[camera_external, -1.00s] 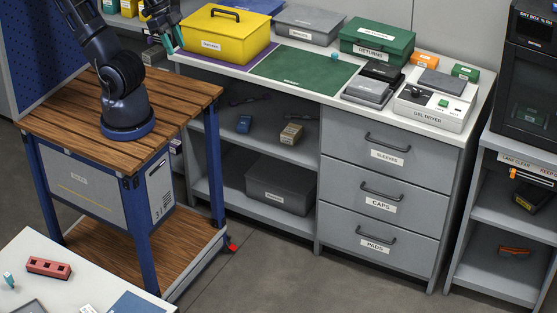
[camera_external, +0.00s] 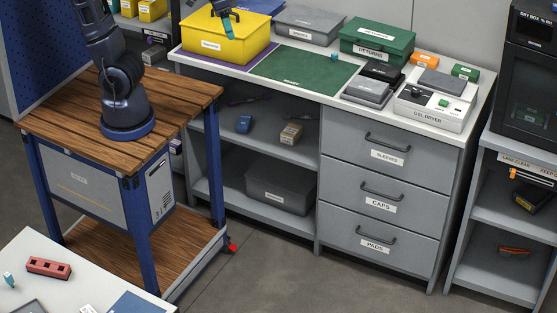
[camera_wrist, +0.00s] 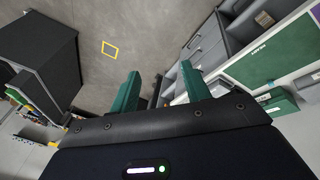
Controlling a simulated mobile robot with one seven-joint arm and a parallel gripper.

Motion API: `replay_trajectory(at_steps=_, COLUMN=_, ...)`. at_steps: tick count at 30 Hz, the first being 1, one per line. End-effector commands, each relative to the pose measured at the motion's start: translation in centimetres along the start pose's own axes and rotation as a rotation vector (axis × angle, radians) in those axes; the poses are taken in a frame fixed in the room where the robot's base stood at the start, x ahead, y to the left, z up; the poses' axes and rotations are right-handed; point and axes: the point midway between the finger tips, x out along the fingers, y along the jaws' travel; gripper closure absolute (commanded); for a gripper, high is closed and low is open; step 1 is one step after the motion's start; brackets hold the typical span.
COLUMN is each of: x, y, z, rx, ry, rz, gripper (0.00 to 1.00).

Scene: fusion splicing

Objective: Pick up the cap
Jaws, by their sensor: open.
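A small teal piece (camera_external: 334,57) stands at the back edge of the green mat (camera_external: 290,72), in front of the green RETURNS box; it may be the cap, but it is too small to tell. Another small teal piece (camera_external: 9,280) lies on the near-left white table. A drawer labelled CAPS (camera_external: 380,200) is shut. My gripper (camera_external: 228,24) is over the yellow box, left of the mat and well apart from the teal piece. In the wrist view its two teal fingers (camera_wrist: 160,85) are spread with nothing between them.
The yellow box (camera_external: 205,48), grey box (camera_external: 309,25) and green RETURNS box (camera_external: 378,42) stand along the counter. The gel dryer (camera_external: 432,108) and dark cases (camera_external: 368,90) are at the right. The mat is mostly clear. A red block (camera_external: 48,267) lies on the near table.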

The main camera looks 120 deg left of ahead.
Motion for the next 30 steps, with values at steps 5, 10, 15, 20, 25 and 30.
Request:
replay_trajectory(at_steps=5, x=1.4, y=-1.3, z=-6.3, rx=-0.239, ry=-0.02, rz=-0.003, gripper=0.53)
replay_trajectory(at_steps=10, x=3.0, y=-3.6, z=-12.0, rx=-0.466, ry=-0.034, rz=-0.003, gripper=0.53)
replay_trajectory(at_steps=15, x=5.0, y=-6.9, z=-17.7, rx=-0.693, ry=-0.045, rz=-0.003, gripper=0.53)
replay_trajectory(at_steps=20, x=7.2, y=-11.0, z=-22.6, rx=-0.909, ry=-0.053, rz=0.0, gripper=0.53)
replay_trajectory(at_steps=25, x=9.7, y=-16.3, z=-27.4, rx=-1.137, ry=-0.061, rz=0.003, gripper=0.53)
replay_trajectory(at_steps=30, x=12.5, y=-22.7, z=-31.4, rx=-1.363, ry=-0.066, rz=0.008, gripper=0.53)
